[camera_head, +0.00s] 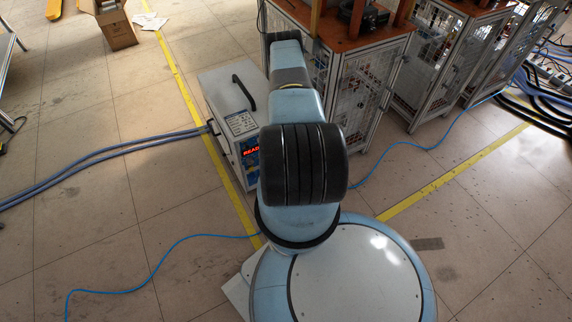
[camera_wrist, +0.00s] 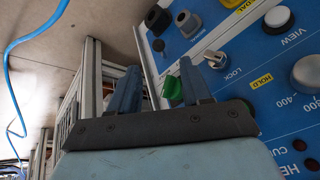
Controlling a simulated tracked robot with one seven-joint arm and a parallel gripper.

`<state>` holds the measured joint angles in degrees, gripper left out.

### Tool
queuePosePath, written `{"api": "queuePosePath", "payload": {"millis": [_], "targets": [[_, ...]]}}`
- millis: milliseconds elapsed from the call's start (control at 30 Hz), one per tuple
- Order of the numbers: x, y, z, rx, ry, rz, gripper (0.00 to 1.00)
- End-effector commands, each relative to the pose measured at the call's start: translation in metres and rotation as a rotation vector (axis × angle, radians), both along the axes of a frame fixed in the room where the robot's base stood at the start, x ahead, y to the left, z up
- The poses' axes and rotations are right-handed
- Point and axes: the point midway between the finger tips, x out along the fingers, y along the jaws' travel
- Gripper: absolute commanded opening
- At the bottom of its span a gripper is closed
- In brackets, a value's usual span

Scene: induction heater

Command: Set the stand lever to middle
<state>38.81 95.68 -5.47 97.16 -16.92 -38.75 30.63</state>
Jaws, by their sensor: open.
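The induction heater is a pale box (camera_head: 236,92) with a black handle on top, left of my arm in the head view. Its front shows a red lit display (camera_head: 251,150). In the wrist view its blue panel (camera_wrist: 262,75) fills the right side. My gripper (camera_wrist: 160,82) is open in front of the panel, with its blue fingers apart. A green part (camera_wrist: 172,88) shows beside the right finger and is partly hidden by it; I cannot tell whether they touch. No stand label is readable, so I cannot tell which control is the stand lever or its setting.
Near the fingers on the panel are black knobs (camera_wrist: 157,18), a metal key-like part (camera_wrist: 213,58) and a grey knob (camera_wrist: 306,74). Caged benches (camera_head: 362,85) stand right of the heater. Blue cables (camera_head: 100,155) cross the floor, with open floor at left.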

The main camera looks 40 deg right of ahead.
Motion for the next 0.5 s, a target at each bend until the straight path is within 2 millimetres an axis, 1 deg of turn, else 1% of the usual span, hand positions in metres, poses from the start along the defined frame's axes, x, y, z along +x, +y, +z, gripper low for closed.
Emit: {"api": "queuePosePath", "payload": {"millis": [33,100,300,500], "targets": [[0.003,-0.002,-0.009,-0.001,-0.001,0.000,0.48],[0.007,-0.004,-0.021,0.000,-0.001,-0.001,0.48],[0.019,-0.010,-0.049,0.000,-0.001,-0.001,0.48],[0.027,-0.014,-0.066,0.000,0.001,-0.001,0.48]]}}
